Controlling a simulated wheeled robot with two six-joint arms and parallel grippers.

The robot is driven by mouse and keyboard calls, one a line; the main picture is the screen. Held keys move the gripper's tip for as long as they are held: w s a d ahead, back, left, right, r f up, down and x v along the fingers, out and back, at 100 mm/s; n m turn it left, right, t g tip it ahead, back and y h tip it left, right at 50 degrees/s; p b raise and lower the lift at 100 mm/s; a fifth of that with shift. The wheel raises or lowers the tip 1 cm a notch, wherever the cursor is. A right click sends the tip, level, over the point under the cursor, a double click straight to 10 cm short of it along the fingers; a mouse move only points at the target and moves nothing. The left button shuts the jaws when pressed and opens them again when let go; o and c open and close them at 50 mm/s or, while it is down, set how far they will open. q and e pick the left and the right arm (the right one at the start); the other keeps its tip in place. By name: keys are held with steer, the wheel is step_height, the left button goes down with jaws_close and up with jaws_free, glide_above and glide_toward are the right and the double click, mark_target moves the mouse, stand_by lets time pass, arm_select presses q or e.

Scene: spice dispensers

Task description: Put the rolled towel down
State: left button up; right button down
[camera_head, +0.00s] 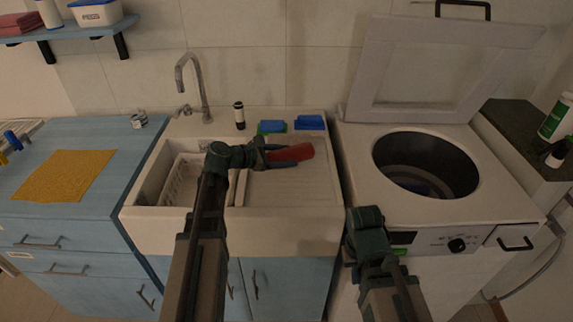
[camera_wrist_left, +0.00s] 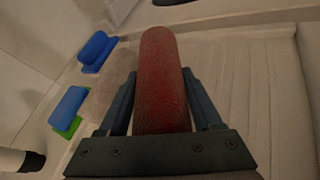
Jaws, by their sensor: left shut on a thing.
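The rolled towel (camera_head: 291,153) is a dark red roll. My left gripper (camera_head: 284,155) is shut on it above the ribbed drainboard of the sink. The left wrist view shows the red roll (camera_wrist_left: 162,75) between the two fingers (camera_wrist_left: 163,105), pointing away from the wrist. Whether the roll touches the drainboard (camera_head: 295,188) is hard to tell. My right gripper (camera_head: 366,235) is low in front of the washing machine, and its fingers cannot be made out.
Two sponges, one blue and green (camera_head: 271,127) and one blue (camera_head: 310,122), lie at the sink's back edge beside a dark-capped bottle (camera_head: 239,115). A tap (camera_head: 190,80) rises behind the basin. The washing machine (camera_head: 425,165) stands open at right. A yellow cloth (camera_head: 65,175) lies on the left counter.

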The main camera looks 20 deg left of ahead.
arm_select(q)
steer(key=shift+f+b, duration=1.25)
steer(key=shift+f, duration=0.3)
steer(key=shift+f, duration=0.25)
steer(key=o, duration=1.5)
steer(key=shift+r, duration=0.1)
steer(key=shift+r, duration=0.1)
steer(key=shift+s+a+r, duration=0.15)
steer(key=shift+r, duration=0.1)
steer(key=p+v, duration=0.4)
steer(key=v, duration=0.6)
steer(key=shift+s+a+r, duration=0.1)
steer(key=shift+r, duration=0.05)
steer(key=shift+s+a+r, duration=0.1)
steer(key=shift+s+a, duration=0.3)
